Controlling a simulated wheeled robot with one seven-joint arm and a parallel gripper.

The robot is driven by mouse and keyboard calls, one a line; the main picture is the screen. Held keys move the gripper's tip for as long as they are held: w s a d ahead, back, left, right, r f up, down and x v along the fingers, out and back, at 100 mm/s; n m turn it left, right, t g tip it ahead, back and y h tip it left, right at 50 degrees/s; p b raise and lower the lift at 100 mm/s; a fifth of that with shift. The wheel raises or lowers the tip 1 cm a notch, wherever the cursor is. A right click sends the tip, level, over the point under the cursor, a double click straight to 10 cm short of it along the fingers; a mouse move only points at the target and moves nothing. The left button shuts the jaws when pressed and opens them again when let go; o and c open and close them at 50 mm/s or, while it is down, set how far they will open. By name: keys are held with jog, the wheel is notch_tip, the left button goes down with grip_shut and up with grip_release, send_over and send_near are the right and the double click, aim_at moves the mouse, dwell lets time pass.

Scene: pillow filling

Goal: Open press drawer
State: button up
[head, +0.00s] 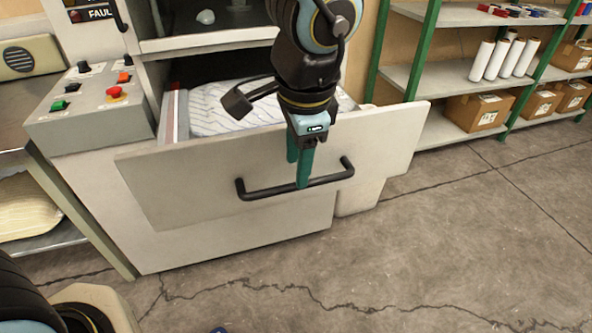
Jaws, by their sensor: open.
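The press drawer (190,190) has a light grey front panel and stands pulled out from the press, tilted in the picture. Behind the panel, a striped pillow (215,115) shows inside the drawer. A black bar handle (262,193) runs across the panel. My gripper (300,172) has teal fingers pointing down at the handle's middle. The near finger overlaps the handle and the other shows beside it, higher up. The fingers are open; whether they touch the bar is not clear. My arm hides part of the pillow and the drawer's top edge.
A control panel (95,100) with a red button (114,92) is at the left of the press. Green-framed shelves (455,75) with boxes (478,108) and white rolls (482,61) stand at the right. The cracked concrete floor (440,260) in front is mostly clear.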

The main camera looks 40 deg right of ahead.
notch_tip(320, 180, up, 6)
jog(key=s, duration=0.1)
jog(key=shift+a+r, duration=0.25)
jog(key=shift+a, duration=0.05)
jog(key=shift+a, duration=0.1)
dwell(0.4)
